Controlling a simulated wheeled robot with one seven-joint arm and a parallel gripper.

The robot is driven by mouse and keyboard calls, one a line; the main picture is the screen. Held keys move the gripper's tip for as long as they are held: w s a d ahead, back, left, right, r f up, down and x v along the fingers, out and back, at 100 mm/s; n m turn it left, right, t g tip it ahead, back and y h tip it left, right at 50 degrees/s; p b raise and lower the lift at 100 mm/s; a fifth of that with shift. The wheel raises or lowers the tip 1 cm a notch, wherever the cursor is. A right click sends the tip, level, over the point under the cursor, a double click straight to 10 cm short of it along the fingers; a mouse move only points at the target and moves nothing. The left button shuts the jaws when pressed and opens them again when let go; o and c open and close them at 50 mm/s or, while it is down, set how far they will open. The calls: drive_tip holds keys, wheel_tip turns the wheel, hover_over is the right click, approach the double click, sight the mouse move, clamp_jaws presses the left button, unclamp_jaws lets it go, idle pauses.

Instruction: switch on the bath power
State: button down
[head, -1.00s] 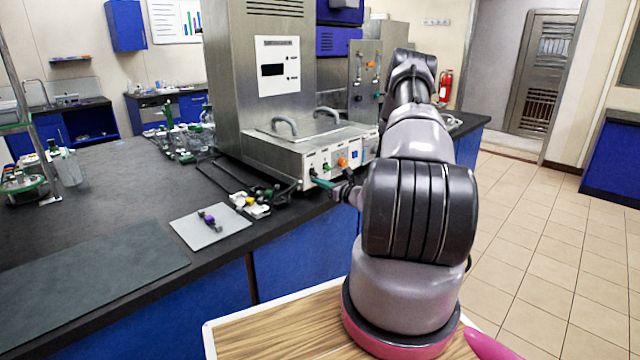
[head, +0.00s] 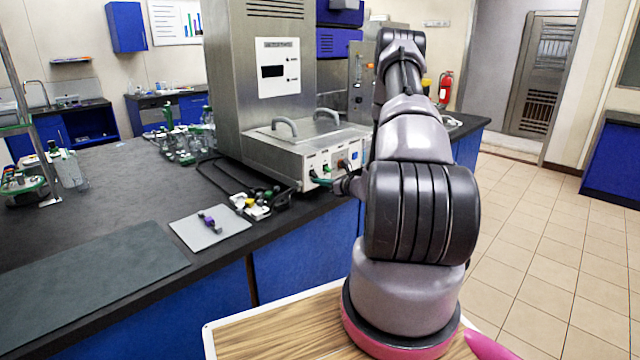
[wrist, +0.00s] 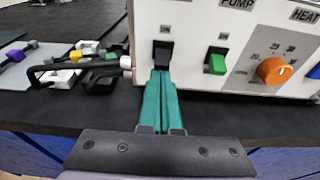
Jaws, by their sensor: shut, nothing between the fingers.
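The bath unit's white front panel (head: 335,164) faces the table's front edge. In the wrist view, a black rocker switch (wrist: 162,51) sits at the panel's left end. In the head view, my gripper (head: 320,181) is low at the panel's left end, partly hidden by my arm.
Right of the black switch are a green switch (wrist: 216,61) under the PUMP label, an orange knob (wrist: 274,71) and a blue control (wrist: 314,71). A pale mat (head: 211,232) lies on the bench.

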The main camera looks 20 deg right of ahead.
drive_tip(key=shift+r, duration=0.15)
drive_tip(key=g, duration=0.1)
drive_tip(key=r+g+h, duration=0.1)
drive_tip(key=g, duration=0.1)
drive_tip(key=shift+s+d+r+g+h, duration=0.1)
drive_tip(key=shift+s+r+g+h, duration=0.05)
drive_tip(key=shift+r+g+h, duration=0.2)
idle(0.4)
